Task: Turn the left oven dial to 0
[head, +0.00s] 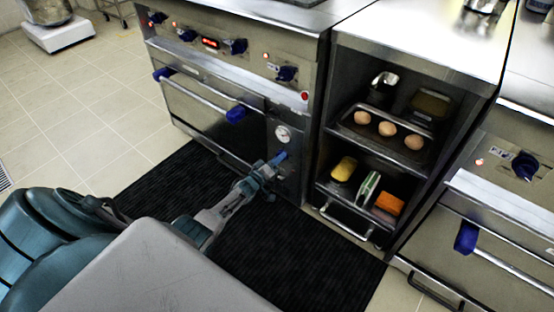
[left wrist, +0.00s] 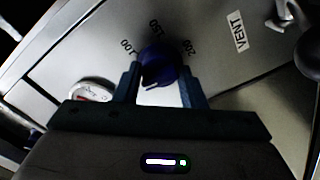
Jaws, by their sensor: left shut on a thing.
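The left oven dial (left wrist: 160,62) is a round dark blue knob on the steel oven front. Printed 100, 150 and 200 show around its upper side in the left wrist view, and a short white mark shows on its lower side. My left gripper (left wrist: 160,76) has a finger on each side of the dial and is shut on it. In the head view my left gripper (head: 268,170) reaches the lower right of the oven front, just below a round gauge (head: 283,135). The dial is mostly hidden there. My right gripper is not in view.
The oven door handle (head: 200,93) with blue ends is left of the gripper. An open shelf unit to the right holds a tray of eggs (head: 387,128) and sponges (head: 343,168). A VENT label (left wrist: 239,31) is near the dial. A black mat (head: 180,180) covers the floor.

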